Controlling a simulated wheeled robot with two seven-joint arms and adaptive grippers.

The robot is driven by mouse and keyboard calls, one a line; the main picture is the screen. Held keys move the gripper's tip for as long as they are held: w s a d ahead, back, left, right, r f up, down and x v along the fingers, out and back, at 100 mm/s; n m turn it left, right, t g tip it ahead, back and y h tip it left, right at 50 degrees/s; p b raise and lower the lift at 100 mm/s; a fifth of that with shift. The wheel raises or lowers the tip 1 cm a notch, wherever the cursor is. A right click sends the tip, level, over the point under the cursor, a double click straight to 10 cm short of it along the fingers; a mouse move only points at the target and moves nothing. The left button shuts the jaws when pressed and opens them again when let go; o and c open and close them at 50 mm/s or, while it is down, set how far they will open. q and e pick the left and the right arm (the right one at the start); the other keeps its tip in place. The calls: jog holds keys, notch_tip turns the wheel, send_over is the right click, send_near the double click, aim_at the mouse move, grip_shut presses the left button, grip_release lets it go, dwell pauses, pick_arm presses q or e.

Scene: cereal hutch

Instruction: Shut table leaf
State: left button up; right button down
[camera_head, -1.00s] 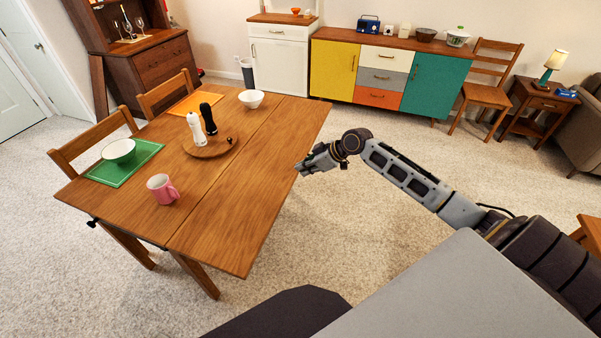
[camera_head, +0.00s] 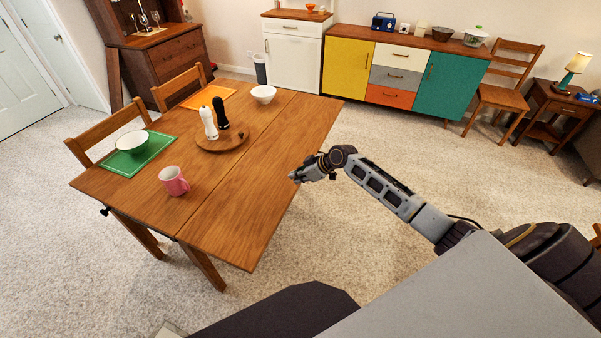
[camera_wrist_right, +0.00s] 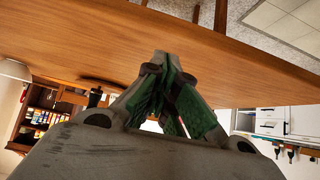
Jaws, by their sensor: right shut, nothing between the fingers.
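The wooden table (camera_head: 150,188) has a seam along its length. The table leaf (camera_head: 245,200) on the right of the seam is raised and looks level with the rest of the top. My right gripper (camera_head: 293,177) is at the leaf's right long edge, with its fingertips overlapping that edge in the head view. In the right wrist view, the gripper (camera_wrist_right: 161,56) is shut and empty in front of the leaf's wood surface (camera_wrist_right: 225,62). I cannot tell whether it touches the wood. My left gripper is not in view.
A pink mug (camera_head: 174,181), a green placemat (camera_head: 125,162) with a bowl, a round board (camera_head: 226,143) with two mills and a white bowl (camera_head: 263,93) are on the table. No objects stand on the leaf's near half. Carpet (camera_head: 400,135) right of the table is open.

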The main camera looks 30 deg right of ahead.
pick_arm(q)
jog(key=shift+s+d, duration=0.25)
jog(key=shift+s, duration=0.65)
pick_arm(e)
jog(key=shift+f, duration=1.15)
